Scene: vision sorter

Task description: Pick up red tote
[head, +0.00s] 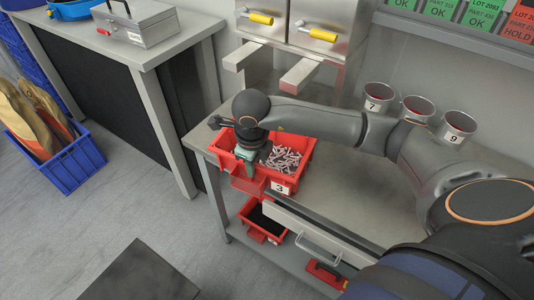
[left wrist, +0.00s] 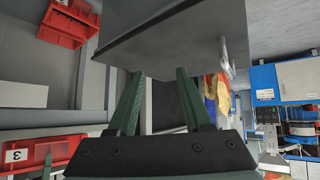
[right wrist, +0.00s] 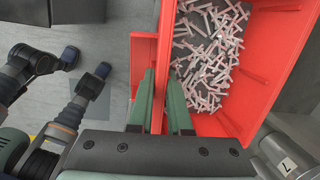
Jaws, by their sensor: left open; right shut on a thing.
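The red tote (head: 308,158), labelled 3 and holding many small pale pieces, is on the grey workbench at its left end. My right gripper (head: 246,160) is over its near left side. In the right wrist view, the right fingers (right wrist: 168,102) are shut on the tote's red wall (right wrist: 167,50), one finger on each side. Whether the tote's base touches the bench is hidden. My left gripper (left wrist: 160,100) is open and empty in the left wrist view; the head view does not show it. The tote's labelled side (left wrist: 40,152) is at that view's lower left.
Another red bin (head: 250,213) with dark contents sits on the shelf below. A drawer (head: 320,240) juts out from the bench front. Metal cups (head: 415,109) stand at the back right. A toolbox (head: 135,24) rests on the left cabinet. A blue crate (head: 65,170) is on the floor.

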